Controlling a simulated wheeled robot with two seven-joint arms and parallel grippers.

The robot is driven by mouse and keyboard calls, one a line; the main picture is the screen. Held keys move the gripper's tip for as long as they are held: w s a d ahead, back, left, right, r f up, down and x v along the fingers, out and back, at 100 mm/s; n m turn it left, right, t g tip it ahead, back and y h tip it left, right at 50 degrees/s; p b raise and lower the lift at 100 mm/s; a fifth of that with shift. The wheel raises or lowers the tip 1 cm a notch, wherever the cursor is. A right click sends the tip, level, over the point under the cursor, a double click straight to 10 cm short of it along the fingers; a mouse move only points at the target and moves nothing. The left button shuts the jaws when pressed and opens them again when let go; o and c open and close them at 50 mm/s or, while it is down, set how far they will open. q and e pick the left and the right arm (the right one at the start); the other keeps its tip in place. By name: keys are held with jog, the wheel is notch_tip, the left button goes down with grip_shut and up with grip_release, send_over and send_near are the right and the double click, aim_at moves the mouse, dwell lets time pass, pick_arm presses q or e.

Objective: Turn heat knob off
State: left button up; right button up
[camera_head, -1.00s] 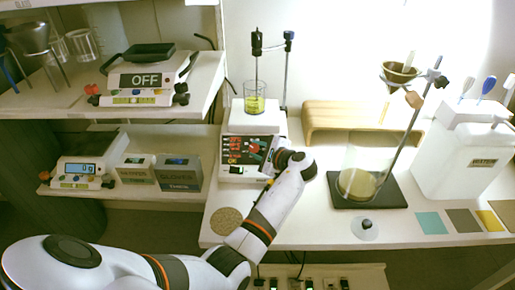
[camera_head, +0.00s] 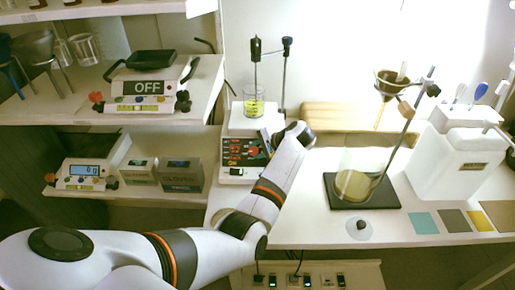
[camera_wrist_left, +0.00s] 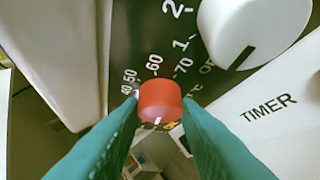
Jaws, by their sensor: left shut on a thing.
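The hotplate stirrer (camera_head: 236,176), a white unit with a dark control panel and red markings, stands left of centre in the head view. My left arm reaches to its front right, and my left gripper (camera_head: 266,142) is at the panel, partly hidden by the wrist. In the left wrist view, the teal fingers of my left gripper (camera_wrist_left: 160,108) are shut on a red knob (camera_wrist_left: 160,95). A white pointer line shows low on the knob, and a temperature scale curves around it. A larger white knob (camera_wrist_left: 250,28) sits at upper right. My right gripper is out of view.
A beaker of yellow liquid (camera_head: 253,106) stands on the stirrer. To the right are a flask (camera_head: 358,175) on a dark plate (camera_head: 335,203), a funnel stand (camera_head: 420,100) and a white container (camera_head: 455,165). A scale (camera_head: 85,174) and boxes sit on the left shelf.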

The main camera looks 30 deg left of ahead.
pick_arm(q)
jog(key=shift+f, duration=0.1)
dwell(0.4)
jog(key=o, duration=1)
jog(key=shift+c, duration=0.2)
jog(key=v, duration=1.2)
